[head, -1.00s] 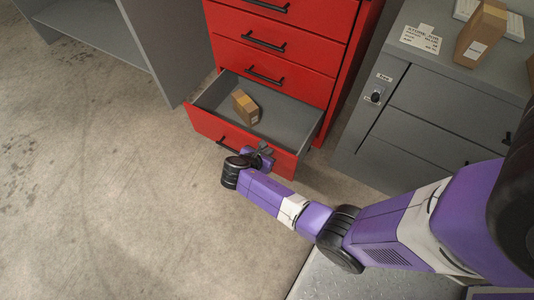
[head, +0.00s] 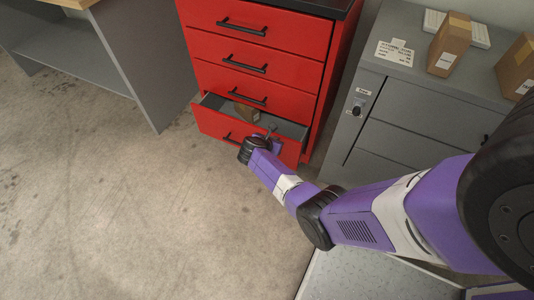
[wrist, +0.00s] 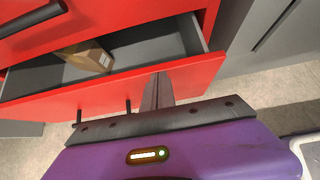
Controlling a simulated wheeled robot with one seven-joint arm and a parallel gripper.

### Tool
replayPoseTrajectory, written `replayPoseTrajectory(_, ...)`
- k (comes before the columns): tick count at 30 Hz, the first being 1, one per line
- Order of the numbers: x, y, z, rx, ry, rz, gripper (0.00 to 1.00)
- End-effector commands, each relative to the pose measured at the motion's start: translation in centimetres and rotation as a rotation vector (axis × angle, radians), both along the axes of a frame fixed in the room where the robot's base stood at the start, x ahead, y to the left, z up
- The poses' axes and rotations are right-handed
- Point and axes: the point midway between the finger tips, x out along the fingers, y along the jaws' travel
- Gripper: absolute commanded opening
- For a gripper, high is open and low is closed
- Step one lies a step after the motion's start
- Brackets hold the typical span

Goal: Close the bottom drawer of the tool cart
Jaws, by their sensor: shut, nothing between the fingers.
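The red tool cart (head: 258,75) stands at the top middle of the head view. Its bottom drawer (head: 222,128) is partly open, with a grey inside and a small cardboard box (head: 246,112) in it. The wrist view shows the drawer front (wrist: 65,102) and the box (wrist: 90,58) behind it. My gripper (head: 272,132) is at the right part of the drawer front. In the wrist view its shut fingers (wrist: 157,88) overlap the front's top edge; I cannot tell whether they touch it. My arm hides part of the drawer front.
A grey cabinet (head: 410,125) stands right of the cart, with cardboard boxes (head: 449,45) on top. A grey bench (head: 128,55) stands to the left. The concrete floor (head: 130,210) in front is clear.

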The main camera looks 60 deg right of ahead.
Motion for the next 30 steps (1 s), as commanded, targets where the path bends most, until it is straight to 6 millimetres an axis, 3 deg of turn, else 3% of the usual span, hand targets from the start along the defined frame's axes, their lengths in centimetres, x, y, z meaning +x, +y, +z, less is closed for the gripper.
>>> replayPoseTrajectory(6, 0.1, -3.8, -0.2, 0.000, 0.000, -0.003, 0.00)
replayPoseTrajectory(12, 0.2, -5.5, -0.1, 0.000, 0.001, -0.001, 0.00)
replayPoseTrajectory(30, 0.2, -5.7, 0.0, 0.000, 0.001, 0.001, 0.00)
